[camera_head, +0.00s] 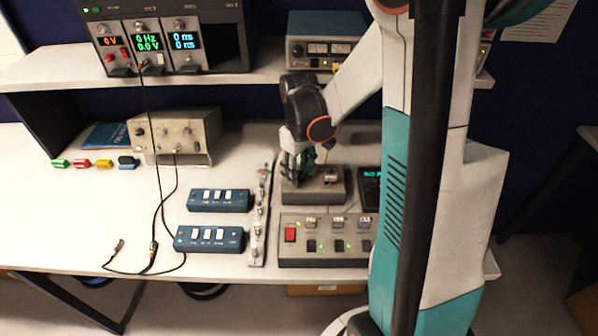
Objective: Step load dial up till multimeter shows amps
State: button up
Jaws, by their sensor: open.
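A small grey-brown box (325,197) sits on the bench right of centre, with a small fitting on its top right. My gripper (297,178) points down over the left part of this box; its fingers cover what is there, so I cannot see the load dial or tell whether they touch it. My gripper is open. A dark meter with a lit cyan display (371,176), likely the multimeter, stands just right of the box. My arm hides its right side, and the reading is too small to make out.
A grey panel (300,254) with a red switch lies in front of the box. A metal strip (260,215) and two blue switch boxes (220,208) lie to the left. Instruments stand on the shelf (220,80) above.

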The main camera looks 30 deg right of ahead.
grip_shut()
jog(key=shift+m, duration=0.4)
jog(key=m, duration=0.3)
jog(key=shift+m, duration=0.3)
jog(key=m, duration=0.4)
jog(key=shift+m, duration=0.3)
dwell(0.4)
